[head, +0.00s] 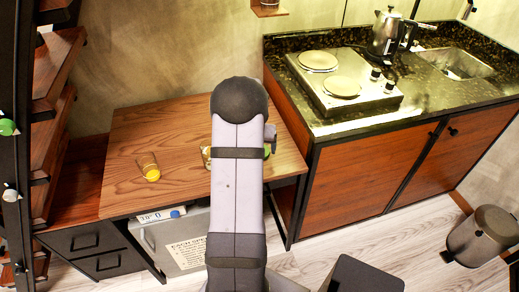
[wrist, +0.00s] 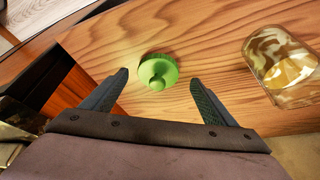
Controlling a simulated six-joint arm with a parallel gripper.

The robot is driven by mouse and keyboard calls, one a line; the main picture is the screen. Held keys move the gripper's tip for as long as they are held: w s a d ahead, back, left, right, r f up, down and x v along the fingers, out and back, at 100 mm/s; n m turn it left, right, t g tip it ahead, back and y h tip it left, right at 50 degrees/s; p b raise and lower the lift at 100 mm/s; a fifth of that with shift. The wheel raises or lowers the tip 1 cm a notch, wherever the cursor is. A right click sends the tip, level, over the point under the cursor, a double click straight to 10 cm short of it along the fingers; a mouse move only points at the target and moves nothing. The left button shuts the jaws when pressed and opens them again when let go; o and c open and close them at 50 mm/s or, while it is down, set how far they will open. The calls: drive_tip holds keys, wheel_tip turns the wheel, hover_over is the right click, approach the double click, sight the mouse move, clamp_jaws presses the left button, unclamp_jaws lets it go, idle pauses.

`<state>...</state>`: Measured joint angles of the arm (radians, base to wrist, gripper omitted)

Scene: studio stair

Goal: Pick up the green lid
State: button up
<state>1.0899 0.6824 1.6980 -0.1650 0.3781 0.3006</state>
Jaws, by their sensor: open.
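The green lid (wrist: 157,72) is a small round piece with a knob on top, lying on the wooden table in the wrist view. My gripper (wrist: 159,76) is open, with one finger to the left of the lid and one to the right. Neither finger appears to touch the lid, and gaps show on both sides. How high the fingertips are above the table is hard to tell. In the head view a sliver of green (head: 267,150) shows at the right edge of my arm, which hides my gripper.
A patterned glass jar (wrist: 283,66) stands right of my gripper, partly hidden by my arm in the head view. A glass with yellow contents (head: 148,168) stands on the table's left. The wooden table (head: 180,120) meets a stove counter (head: 350,120) at right.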

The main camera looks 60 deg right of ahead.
drive_tip(key=shift+p+x, duration=0.35)
drive_tip(key=shift+x, duration=1.4)
drive_tip(key=shift+s+d+r, duration=0.1)
drive_tip(key=shift+d, duration=0.05)
drive_tip(key=shift+c, duration=0.6)
drive_tip(key=c, duration=1)
drive_tip(key=shift+r, duration=0.1)
